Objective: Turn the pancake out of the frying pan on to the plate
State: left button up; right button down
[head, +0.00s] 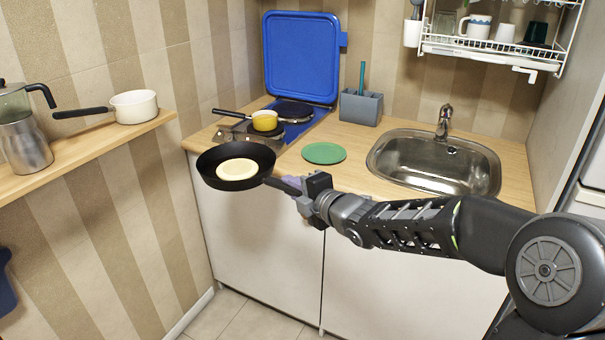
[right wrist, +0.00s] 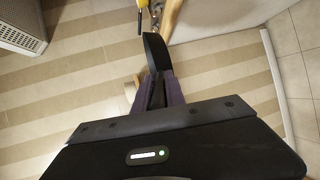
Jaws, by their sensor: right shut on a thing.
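The black frying pan (head: 208,174) is held up in front of the counter at the left, roughly level. The pale round pancake (head: 237,169) lies inside it. My right gripper (head: 293,187) is shut on the pan's handle. In the right wrist view the purple-padded fingers (right wrist: 157,90) close around the dark handle (right wrist: 155,52); the pan's bowl and pancake are not seen there. The green plate (head: 324,153) lies flat and empty on the counter, right of and behind the pan. My left gripper is not in view.
The hob (head: 290,128) has its blue lid (head: 301,58) raised and carries a small yellow pot (head: 265,121). A grey utensil holder (head: 361,107) stands behind the plate. The sink (head: 435,163) is to the right. A shelf (head: 90,150) at left holds a white saucepan (head: 134,106).

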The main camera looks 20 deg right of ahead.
jog(key=s+a+f+m+h, duration=0.1)
jog(key=s+f+h, duration=0.1)
jog(key=f, duration=0.5)
jog(key=s+a+f+m+h, duration=0.1)
jog(key=s+a+f, duration=0.1)
jog(key=f, duration=0.5)
jog(key=shift+a+f+m+t+h, duration=0.3)
jog(key=shift+f+m+h, duration=0.05)
jog(key=shift+m+h, duration=0.05)
